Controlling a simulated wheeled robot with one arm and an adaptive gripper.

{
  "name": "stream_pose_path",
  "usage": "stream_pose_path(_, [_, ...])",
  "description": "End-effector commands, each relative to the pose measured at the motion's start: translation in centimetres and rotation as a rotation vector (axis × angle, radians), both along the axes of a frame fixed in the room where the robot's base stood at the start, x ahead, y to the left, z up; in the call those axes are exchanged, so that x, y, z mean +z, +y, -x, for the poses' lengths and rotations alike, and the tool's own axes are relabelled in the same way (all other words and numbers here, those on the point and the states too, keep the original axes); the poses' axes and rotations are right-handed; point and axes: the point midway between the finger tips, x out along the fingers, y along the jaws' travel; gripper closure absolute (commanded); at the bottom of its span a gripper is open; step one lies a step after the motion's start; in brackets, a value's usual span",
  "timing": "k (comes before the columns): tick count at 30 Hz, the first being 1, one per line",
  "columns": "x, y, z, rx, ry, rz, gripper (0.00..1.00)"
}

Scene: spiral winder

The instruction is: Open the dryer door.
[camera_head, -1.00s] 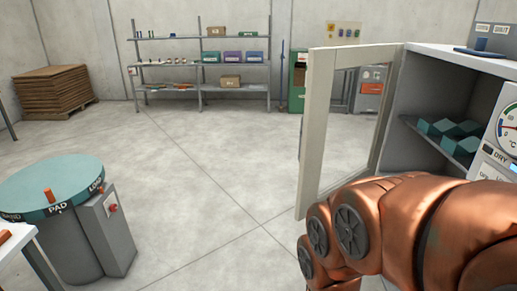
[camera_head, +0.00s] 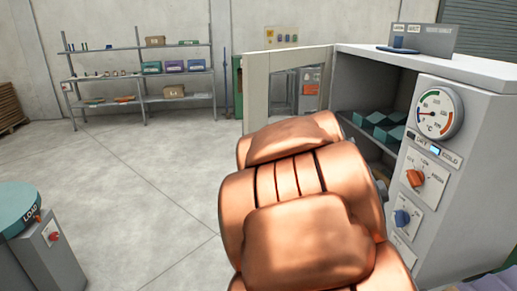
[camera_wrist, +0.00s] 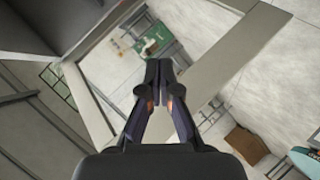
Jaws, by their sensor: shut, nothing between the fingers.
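The dryer (camera_head: 480,140) is a grey cabinet at the right of the head view, with a gauge and knobs on its front panel. Its framed glass door (camera_head: 258,92) stands swung wide open to the left, and the inside shows. Teal pieces (camera_head: 379,125) lie on a shelf in it. My copper arm hides the lower part of the door. In the wrist view my gripper (camera_wrist: 159,66) is shut and empty, its fingertips together. The door frame (camera_wrist: 205,105) passes around and behind the fingers there; I cannot tell whether they touch it.
A round teal-topped machine (camera_head: 15,210) stands at the lower left. Metal shelving (camera_head: 140,75) with boxes is at the back wall, and a green cabinet (camera_head: 238,88) stands beside it. The floor (camera_head: 150,170) between is clear.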

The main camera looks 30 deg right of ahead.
Motion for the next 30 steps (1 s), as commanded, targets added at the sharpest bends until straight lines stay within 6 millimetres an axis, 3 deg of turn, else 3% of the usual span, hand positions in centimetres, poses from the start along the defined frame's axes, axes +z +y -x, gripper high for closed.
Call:
stream_pose_path(1, [0.8, -1.6, -0.8, 0.028, -0.011, 0.065, 1.00])
stream_pose_path(6, [3.5, -4.8, -4.0, 0.173, -0.047, 0.274, 1.00])
stream_pose_path(13, [4.5, -6.4, -7.6, 0.419, -0.068, 0.504, 1.00])
stream_pose_path(21, [1.5, -5.5, -9.3, 0.748, -0.114, 0.660, 1.00])
stream_pose_path(30, [-2.6, -2.4, -7.6, 1.055, -0.240, 0.706, 1.00])
